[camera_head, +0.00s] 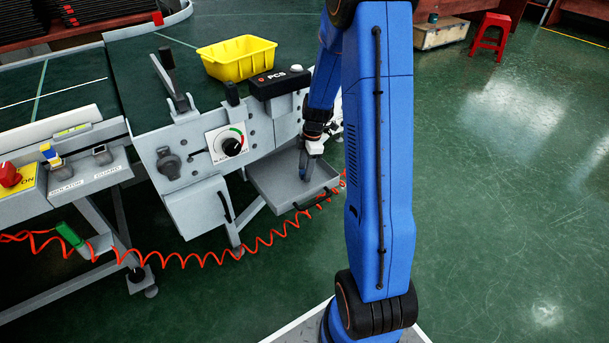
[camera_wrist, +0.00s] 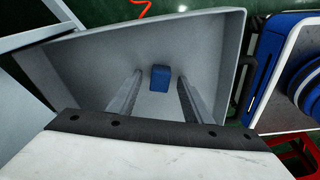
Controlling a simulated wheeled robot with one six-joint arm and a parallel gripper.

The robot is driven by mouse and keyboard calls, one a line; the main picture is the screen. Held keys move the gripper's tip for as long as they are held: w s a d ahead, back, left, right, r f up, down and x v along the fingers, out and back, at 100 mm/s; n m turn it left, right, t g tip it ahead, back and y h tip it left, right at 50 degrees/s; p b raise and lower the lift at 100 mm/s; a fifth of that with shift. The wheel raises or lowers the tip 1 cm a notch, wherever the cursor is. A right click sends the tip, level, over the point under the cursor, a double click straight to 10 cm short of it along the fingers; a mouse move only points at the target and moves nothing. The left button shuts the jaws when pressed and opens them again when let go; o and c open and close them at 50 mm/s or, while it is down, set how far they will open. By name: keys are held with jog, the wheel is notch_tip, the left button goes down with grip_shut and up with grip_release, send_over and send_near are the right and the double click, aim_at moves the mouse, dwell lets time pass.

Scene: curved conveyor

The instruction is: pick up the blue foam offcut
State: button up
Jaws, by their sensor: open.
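The blue foam offcut (camera_wrist: 160,78) is a small blue block lying on the floor of an open grey drawer (camera_wrist: 215,35) in the wrist view. My gripper (camera_wrist: 157,80) is open and reaches down into the drawer, with one finger on each side of the offcut in the picture. I see gaps between the offcut and both fingers. In the head view my gripper (camera_head: 306,170) points down into the same drawer (camera_head: 270,186), which is pulled out from the conveyor's side panel. The offcut is too small to make out surely there.
A yellow bin (camera_head: 237,60) stands on the green conveyor belt (camera_head: 140,75). A black PCS box (camera_head: 280,82) and a dial (camera_head: 231,146) sit above the drawer. An orange coiled hose (camera_head: 200,260) runs below. A red stool (camera_head: 491,36) stands far off; the right floor is clear.

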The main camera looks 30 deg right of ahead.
jog(key=shift+f, duration=0.1)
jog(key=c, duration=1.1)
